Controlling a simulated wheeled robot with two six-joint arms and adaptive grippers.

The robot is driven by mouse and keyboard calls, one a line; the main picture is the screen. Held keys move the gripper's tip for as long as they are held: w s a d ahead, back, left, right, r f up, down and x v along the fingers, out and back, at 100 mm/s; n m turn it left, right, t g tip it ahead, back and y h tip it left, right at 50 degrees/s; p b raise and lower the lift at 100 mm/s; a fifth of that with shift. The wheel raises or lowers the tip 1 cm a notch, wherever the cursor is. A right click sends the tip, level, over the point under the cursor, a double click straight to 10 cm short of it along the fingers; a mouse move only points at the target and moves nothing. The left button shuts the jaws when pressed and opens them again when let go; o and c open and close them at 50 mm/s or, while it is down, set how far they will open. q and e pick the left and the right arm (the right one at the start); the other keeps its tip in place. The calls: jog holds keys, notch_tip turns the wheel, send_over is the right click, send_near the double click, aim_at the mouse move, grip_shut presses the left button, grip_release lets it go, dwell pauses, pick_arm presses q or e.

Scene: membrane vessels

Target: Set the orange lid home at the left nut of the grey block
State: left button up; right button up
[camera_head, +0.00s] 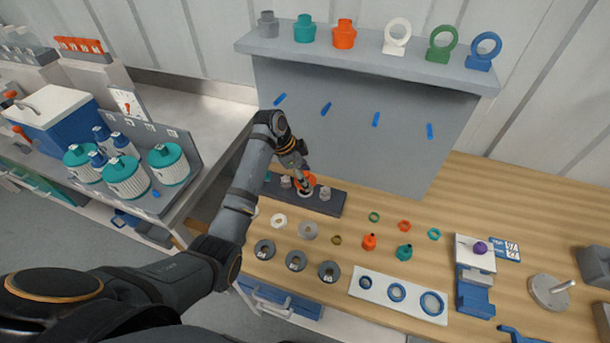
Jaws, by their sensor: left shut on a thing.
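The dark grey block (334,208) lies at the back of the wooden table, below the grey back panel. Light grey nuts stand on it: one left of my gripper (285,182) and one to the right (325,193). My left gripper (302,182) is over the block between these two nuts, shut on the orange lid (310,180). A pale part shows just under the lid; I cannot tell whether the lid touches it. My right gripper is not in view.
Rings and dark round parts (296,260) lie in front of the block. Small orange (369,242) and teal (404,252) fittings stand to the right. A white plate with blue rings (365,286) lies nearer. A shelf (360,58) with coloured parts overhangs behind.

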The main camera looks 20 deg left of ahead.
pick_arm(q)
jog(key=shift+f+b, duration=1.7)
jog(key=shift+f, duration=0.05)
jog(key=shift+f+p, duration=0.25)
jog(key=shift+p, duration=0.1)
jog(key=shift+f+p, duration=0.1)
jog(key=shift+p, duration=0.2)
jog(key=shift+f, duration=0.1)
jog(key=o, duration=1.2)
